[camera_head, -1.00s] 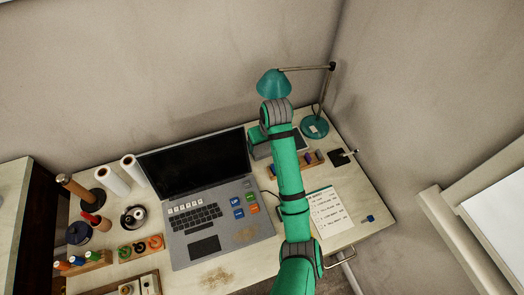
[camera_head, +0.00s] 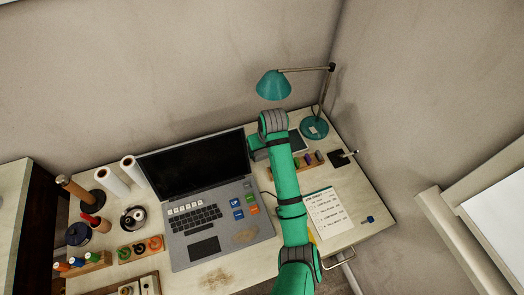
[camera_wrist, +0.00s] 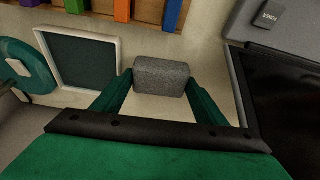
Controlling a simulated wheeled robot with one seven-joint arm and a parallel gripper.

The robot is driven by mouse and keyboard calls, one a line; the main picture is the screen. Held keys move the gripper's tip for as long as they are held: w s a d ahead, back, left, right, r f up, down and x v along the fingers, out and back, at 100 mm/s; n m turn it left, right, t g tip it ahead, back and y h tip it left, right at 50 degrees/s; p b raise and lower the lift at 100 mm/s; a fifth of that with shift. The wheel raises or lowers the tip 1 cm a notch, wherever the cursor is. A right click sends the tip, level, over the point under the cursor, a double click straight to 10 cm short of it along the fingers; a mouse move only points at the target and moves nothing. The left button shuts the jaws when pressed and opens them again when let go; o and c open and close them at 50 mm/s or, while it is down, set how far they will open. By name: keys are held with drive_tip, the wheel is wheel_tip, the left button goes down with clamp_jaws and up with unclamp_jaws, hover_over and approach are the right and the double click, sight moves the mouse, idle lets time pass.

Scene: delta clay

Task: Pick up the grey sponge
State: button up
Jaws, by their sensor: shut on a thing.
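The grey sponge (camera_wrist: 162,77) is a small speckled block in the wrist view. It sits between the tips of the two green fingers of my gripper (camera_wrist: 162,88), which is shut on it. A pale surface shows behind the sponge; I cannot tell whether the sponge is touching it or raised. In the head view my green arm reaches over the desk to the back, right of the laptop, and hides the sponge and the fingers.
The open laptop (camera_head: 222,222) stands just left of my arm. A teal lamp (camera_head: 274,85) rises behind it. A framed dark pad (camera_wrist: 82,60) lies beside the gripper. A row of coloured blocks (camera_head: 308,159) and a checklist sheet (camera_head: 327,213) lie to the right.

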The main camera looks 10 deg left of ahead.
sight(263, 151)
drive_tip(key=shift+r, duration=0.1)
drive_tip(key=shift+s+d+r, duration=0.1)
drive_tip(key=shift+s+r, duration=0.05)
drive_tip(key=shift+r, duration=0.3)
wheel_tip(263, 151, up, 6)
drive_tip(key=shift+f, duration=0.1)
drive_tip(key=s+d, duration=0.5)
drive_tip(key=s, duration=0.3)
drive_tip(key=s+d, duration=0.6)
drive_tip(key=s, duration=0.2)
drive_tip(key=shift+s, duration=0.15)
drive_tip(key=shift+o, duration=0.6)
